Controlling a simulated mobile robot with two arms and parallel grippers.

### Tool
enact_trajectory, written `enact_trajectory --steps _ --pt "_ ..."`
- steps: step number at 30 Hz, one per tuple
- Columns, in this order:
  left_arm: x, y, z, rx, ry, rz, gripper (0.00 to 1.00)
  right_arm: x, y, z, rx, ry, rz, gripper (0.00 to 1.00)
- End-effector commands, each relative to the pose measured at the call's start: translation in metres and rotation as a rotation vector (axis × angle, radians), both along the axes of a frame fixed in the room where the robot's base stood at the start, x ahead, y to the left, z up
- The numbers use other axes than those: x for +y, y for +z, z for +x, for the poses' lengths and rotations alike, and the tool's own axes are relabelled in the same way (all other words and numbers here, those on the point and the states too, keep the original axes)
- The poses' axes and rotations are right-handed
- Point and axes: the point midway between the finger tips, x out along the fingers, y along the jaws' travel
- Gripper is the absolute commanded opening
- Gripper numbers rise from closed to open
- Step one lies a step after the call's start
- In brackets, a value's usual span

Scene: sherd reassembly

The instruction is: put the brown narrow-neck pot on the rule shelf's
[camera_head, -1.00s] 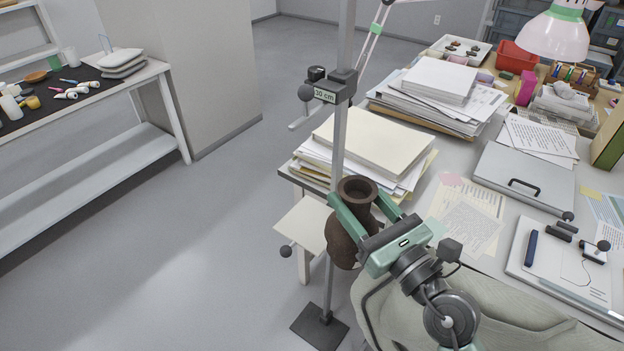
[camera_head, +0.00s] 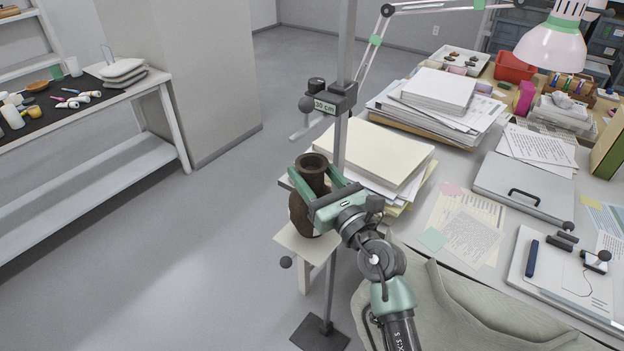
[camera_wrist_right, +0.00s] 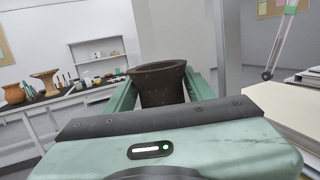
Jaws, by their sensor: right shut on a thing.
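The brown narrow-neck pot (camera_head: 303,213) is upright in my right gripper (camera_head: 318,178), whose green fingers are shut around its neck. Its flared mouth shows between the fingers in the right wrist view (camera_wrist_right: 160,85). The rule (camera_head: 341,130) is a tall grey upright on a dark foot, with a slider marked 30 cm. Its small pale shelf (camera_head: 288,239) is low on the post, and the pot is directly above or on it in the head view. I cannot tell whether the pot's base touches the shelf. My left gripper is not in view.
A desk with stacked papers (camera_head: 375,155) and a grey case (camera_head: 523,185) stands right of the rule. A chair (camera_head: 470,310) is in front of it. A workbench (camera_head: 90,95) with small items is at left. The floor between is clear.

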Motion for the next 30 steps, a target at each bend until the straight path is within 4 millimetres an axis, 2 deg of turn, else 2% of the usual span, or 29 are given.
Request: enact_trajectory --steps 3,15,16,18,30 --pt "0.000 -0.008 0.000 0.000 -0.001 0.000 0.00 0.000 -0.014 0.000 -0.005 0.000 0.001 0.00" --pt "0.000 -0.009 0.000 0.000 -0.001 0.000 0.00 -0.001 -0.018 0.000 -0.006 -0.001 0.002 0.00" --pt "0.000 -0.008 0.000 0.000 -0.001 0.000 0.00 -0.001 -0.020 0.000 -0.001 0.000 -0.001 0.62" --pt "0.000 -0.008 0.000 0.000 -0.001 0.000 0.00 0.000 -0.020 0.000 0.000 0.000 0.000 0.76" --pt "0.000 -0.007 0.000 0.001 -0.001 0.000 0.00 -0.003 -0.018 -0.004 0.000 -0.001 -0.001 0.76"
